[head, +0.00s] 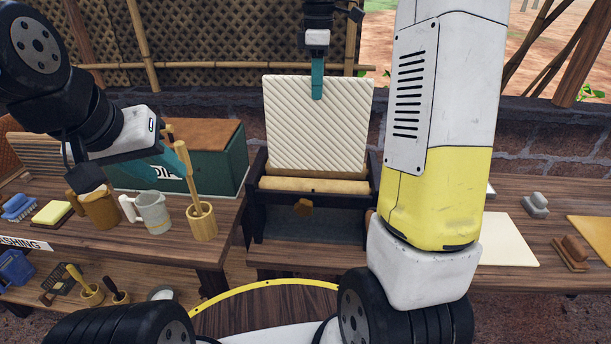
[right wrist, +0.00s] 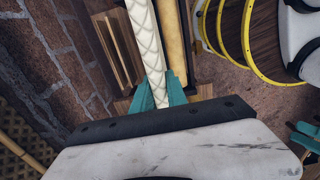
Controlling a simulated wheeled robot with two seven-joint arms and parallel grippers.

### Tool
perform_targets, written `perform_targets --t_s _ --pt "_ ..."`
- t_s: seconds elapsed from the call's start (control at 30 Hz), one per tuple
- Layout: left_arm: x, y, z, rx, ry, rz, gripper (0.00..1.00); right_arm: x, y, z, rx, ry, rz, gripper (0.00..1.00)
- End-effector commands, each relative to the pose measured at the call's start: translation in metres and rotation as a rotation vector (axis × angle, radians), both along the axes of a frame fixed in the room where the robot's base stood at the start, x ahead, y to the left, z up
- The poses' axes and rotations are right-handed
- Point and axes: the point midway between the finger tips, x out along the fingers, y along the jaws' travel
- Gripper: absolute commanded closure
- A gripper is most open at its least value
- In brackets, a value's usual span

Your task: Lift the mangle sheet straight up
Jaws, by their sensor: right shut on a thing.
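The mangle sheet (head: 318,130), cream with diagonal ribs, stands upright above the mangle (head: 260,215), a dark frame with a pale roller (head: 315,184). Its lower edge is at or just behind the roller; I cannot tell if they touch. My right gripper (head: 317,90) comes down from above and is shut on the middle of the sheet's top edge. In the right wrist view the sheet (right wrist: 145,40) runs edge-on between the teal fingers (right wrist: 160,92). My left gripper (head: 180,160) is by a wooden handle standing in a wooden cup (head: 202,222); its finger gap is hidden.
Pale sheets (head: 507,240) and brushes (head: 573,252) lie on the right bench. A stone wall and lattice stand behind the mangle.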

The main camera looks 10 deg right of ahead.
Motion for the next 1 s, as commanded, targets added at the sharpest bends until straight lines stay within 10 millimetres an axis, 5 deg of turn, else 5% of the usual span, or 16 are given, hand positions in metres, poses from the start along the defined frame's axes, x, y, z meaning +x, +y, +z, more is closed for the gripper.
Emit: perform_targets --t_s 0.5,1.0 --pt "0.000 0.000 0.000 0.000 0.000 0.000 0.64 0.000 0.000 0.040 0.000 -0.003 0.000 1.00" --pt "0.000 0.000 0.000 0.000 0.000 0.000 0.64 0.003 0.002 0.036 0.000 0.000 0.005 1.00"
